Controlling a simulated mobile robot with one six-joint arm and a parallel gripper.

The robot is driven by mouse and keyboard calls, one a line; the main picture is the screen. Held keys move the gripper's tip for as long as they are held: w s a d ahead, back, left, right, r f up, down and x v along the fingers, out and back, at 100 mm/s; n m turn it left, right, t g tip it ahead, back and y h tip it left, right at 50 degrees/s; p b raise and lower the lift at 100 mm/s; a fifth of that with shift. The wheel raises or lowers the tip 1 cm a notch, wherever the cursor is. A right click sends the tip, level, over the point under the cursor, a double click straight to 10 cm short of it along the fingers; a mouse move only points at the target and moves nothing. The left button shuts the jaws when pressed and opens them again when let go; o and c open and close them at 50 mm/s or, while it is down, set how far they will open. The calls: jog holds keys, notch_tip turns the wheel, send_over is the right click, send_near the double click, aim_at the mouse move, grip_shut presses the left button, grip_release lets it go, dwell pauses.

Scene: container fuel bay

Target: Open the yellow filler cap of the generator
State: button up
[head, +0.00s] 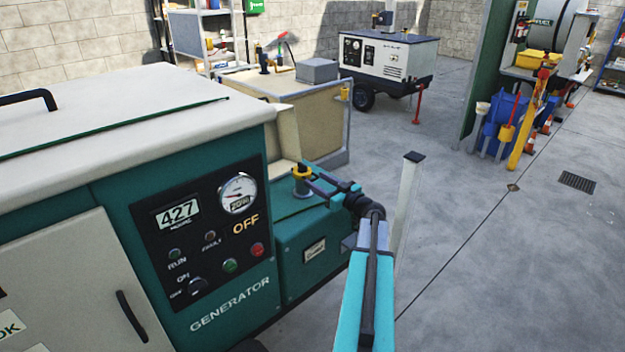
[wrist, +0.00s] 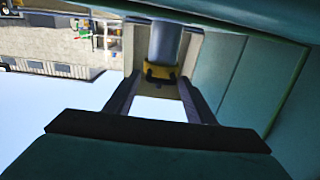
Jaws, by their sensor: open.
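The yellow filler cap (head: 302,171) tops a short grey filler neck (head: 302,188) on the teal box at the right end of the generator (head: 200,270). My gripper (head: 311,186) reaches in from the right, its open fingers near the cap. In the wrist view, the yellow cap (wrist: 160,72) shows between the tips of my two open fingers (wrist: 157,88), with a gap on both sides. The grey neck (wrist: 165,42) shows above it there, so that view looks upside down. I cannot tell how deep the cap sits between the fingers.
The generator's control panel (head: 205,235) reads 427 and OFF. A beige tank (head: 290,105) stands close behind the filler. A pale post (head: 408,205) rises right of my arm. A white wheeled unit (head: 390,65) stands further back. The floor at the right is largely clear.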

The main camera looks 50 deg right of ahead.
aim_at(306, 174)
jog(key=shift+w, duration=1.05)
